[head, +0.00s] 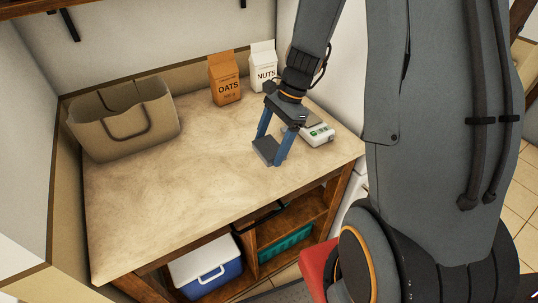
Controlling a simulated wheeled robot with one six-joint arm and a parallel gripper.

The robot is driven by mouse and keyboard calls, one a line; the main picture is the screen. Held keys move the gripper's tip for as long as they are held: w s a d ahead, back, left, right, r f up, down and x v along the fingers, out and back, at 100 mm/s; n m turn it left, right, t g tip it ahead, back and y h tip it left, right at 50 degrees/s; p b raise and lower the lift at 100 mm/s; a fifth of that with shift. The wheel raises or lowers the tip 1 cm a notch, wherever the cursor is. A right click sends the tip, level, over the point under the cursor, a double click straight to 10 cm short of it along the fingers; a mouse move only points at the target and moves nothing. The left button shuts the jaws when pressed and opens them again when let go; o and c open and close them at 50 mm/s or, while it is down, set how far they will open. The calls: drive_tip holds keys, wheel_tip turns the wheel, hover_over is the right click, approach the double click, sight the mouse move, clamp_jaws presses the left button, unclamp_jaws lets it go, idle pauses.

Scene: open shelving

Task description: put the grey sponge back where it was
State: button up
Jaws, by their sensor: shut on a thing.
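The grey sponge (266,151) is a small dark grey block in the head view, over the right part of the worktop. My gripper (271,149) has its two blue fingers on either side of the sponge and is shut on it. The gripper points down at the worktop (190,190). I cannot tell whether the sponge touches the surface or hangs just above it.
A white device with a small display (318,135) lies close to the right of my gripper. An orange oats bag (224,80) and a white nuts bag (263,66) stand behind. A beige tote bag (125,120) stands at left. The worktop's middle and front are clear.

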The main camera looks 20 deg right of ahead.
drive_tip(key=shift+f+p, duration=0.45)
drive_tip(key=shift+f, duration=2)
drive_tip(key=shift+f, duration=0.2)
drive_tip(key=o, duration=1)
drive_tip(key=shift+r, duration=0.1)
drive_tip(key=s+b+v, duration=0.1)
drive_tip(key=b+v, duration=0.2)
drive_tip(key=v, duration=0.8)
drive_tip(key=n+h, duration=0.3)
drive_tip(key=n, duration=0.5)
hover_over(270, 156)
drive_tip(key=s+d, duration=0.2)
drive_tip(key=d, duration=0.1)
drive_tip(key=s+n, duration=0.1)
drive_tip(key=n, duration=0.1)
drive_tip(key=s+a+n+t+h, duration=0.1)
drive_tip(key=n, duration=0.2)
drive_tip(key=s+a+n+t, duration=0.1)
drive_tip(key=s+n, duration=0.1)
drive_tip(key=shift+a+r+n+h, duration=0.25)
drive_tip(key=shift+r+n+h, duration=0.05)
drive_tip(key=shift+r+n, duration=0.1)
